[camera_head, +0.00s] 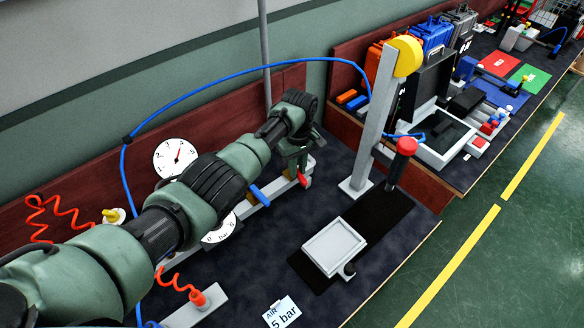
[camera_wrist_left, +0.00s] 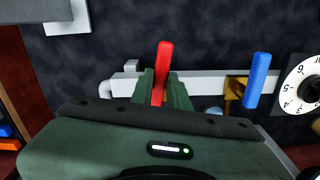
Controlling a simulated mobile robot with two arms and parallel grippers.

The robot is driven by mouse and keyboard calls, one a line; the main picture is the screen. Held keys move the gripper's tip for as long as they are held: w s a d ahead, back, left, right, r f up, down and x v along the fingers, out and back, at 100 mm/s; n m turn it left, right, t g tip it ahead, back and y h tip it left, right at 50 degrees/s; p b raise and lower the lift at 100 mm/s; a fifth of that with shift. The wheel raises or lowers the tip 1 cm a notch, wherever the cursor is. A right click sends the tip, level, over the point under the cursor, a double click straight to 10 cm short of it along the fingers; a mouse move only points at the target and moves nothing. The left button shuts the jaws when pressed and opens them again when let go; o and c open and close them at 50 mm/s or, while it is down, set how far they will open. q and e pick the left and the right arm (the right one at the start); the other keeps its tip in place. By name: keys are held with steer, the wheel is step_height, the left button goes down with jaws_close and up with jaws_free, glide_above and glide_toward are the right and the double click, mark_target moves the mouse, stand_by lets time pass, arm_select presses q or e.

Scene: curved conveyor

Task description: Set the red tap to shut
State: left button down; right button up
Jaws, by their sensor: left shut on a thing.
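The red tap handle shows in the left wrist view (camera_wrist_left: 163,62) and its tip shows in the head view (camera_head: 303,180). In the left wrist view it points up the picture, roughly across the pale pipe (camera_wrist_left: 210,84). My left gripper (camera_head: 298,165) is shut on the handle. In the left wrist view its green fingers (camera_wrist_left: 160,92) sit on both sides of the handle's lower part. The fingers and palm hide the tap body. My right gripper is not in view.
A blue tap handle (camera_head: 260,194) stands on the same pipe, beside the red one. A dial gauge (camera_head: 175,158) is behind my arm. A grey post (camera_head: 372,120), a red-topped lever (camera_head: 405,148) and a pale tray (camera_head: 334,246) stand to the right. A blue hose (camera_head: 240,73) arches overhead.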

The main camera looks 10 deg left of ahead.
arm_select(q)
steer(key=shift+w+d+n, duration=0.2)
steer(key=shift+w+n, duration=0.15)
steer(key=shift+n, duration=0.75)
steer(key=shift+r, duration=0.1)
steer(key=c, duration=1.4)
jaws_free()
steer(key=shift+o, duration=0.2)
step_height(320, 180, up, 8)
steer(key=shift+f, duration=0.15)
steer(key=shift+f, duration=0.1)
